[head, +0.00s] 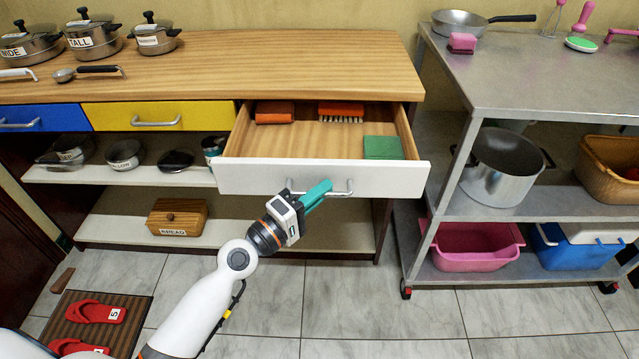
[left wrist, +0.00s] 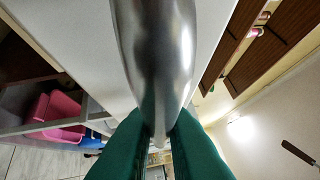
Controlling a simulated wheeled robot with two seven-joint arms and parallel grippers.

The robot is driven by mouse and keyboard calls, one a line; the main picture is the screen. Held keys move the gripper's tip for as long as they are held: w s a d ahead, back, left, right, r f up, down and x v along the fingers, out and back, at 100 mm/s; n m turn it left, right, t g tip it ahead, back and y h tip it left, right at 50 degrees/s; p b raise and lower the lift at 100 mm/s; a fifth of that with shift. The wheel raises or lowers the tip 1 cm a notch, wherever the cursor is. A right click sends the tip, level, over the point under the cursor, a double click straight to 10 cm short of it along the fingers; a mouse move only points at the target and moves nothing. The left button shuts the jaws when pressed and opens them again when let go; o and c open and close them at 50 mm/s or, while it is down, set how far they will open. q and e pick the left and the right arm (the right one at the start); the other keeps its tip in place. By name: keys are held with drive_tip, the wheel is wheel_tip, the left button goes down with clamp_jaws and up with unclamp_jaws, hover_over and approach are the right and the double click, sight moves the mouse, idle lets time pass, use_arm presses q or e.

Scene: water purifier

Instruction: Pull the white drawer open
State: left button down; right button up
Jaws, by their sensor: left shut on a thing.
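The white drawer (head: 385,179) stands pulled out from the wooden counter in the head view. Its metal handle (head: 343,192) runs across its front. Inside lie a brush (head: 341,113), an orange-brown block (head: 275,113) and a green block (head: 383,148). In the left wrist view the handle (left wrist: 158,60) passes large between the fingers of my left gripper (left wrist: 160,140). My right gripper is not in view.
A blue drawer (head: 40,117) and a yellow drawer (head: 160,116) are closed at the left. A metal cart (head: 540,75) stands close on the right. The tiled floor (head: 360,300) in front is clear; slippers lie on a mat (head: 122,335) at the left.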

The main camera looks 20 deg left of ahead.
use_arm(q)
drive_tip(key=shift+s, duration=0.1)
drive_tip(key=c, duration=1.5)
unclamp_jaws()
